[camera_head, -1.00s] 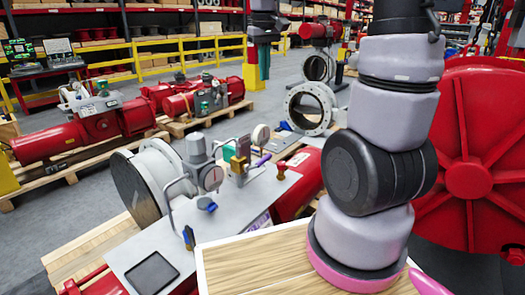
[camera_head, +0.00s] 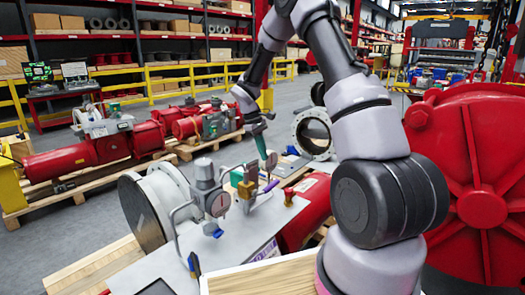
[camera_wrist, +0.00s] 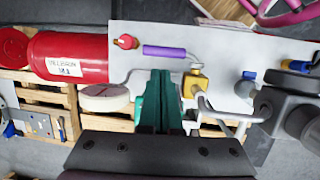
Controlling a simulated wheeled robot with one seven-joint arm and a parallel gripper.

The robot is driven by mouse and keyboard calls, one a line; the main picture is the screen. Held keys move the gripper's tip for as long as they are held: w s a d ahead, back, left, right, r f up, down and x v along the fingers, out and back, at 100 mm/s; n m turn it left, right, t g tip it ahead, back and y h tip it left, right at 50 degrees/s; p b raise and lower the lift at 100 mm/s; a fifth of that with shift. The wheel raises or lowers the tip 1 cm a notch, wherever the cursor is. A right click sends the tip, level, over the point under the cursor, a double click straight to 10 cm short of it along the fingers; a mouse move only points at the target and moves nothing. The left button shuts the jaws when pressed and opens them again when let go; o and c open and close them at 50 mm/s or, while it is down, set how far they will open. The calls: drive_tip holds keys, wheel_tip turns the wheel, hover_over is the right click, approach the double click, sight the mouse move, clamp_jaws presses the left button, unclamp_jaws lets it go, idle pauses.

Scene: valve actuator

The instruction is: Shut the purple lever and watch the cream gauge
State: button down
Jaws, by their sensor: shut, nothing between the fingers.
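The purple lever (camera_head: 270,186) is on the grey panel, beside a brass valve body (camera_head: 247,186). In the wrist view the purple lever (camera_wrist: 164,52) lies lengthwise across the picture, with the brass body (camera_wrist: 195,84) to its lower right. My gripper (camera_head: 271,160) is over the panel by the lever; its green fingers (camera_wrist: 160,73) are shut and empty. Their tips appear just below the lever in the wrist view, and I cannot tell whether they touch. A cream round gauge (camera_wrist: 104,97) shows left of the fingers in the wrist view; its reading is not legible.
A grey regulator with a round dial (camera_head: 217,204) stands left of the brass valve. A red knob (camera_wrist: 126,42) is near the lever's left end, and a blue knob (camera_wrist: 248,76) is to the right. A large red wheel-like casing (camera_head: 480,190) stands at the right.

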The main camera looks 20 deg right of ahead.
sight(266, 189)
drive_tip(key=x, duration=0.9)
drive_tip(key=shift+d+f, duration=0.15)
drive_tip(key=shift+f, duration=0.1)
drive_tip(key=shift+f, duration=0.1)
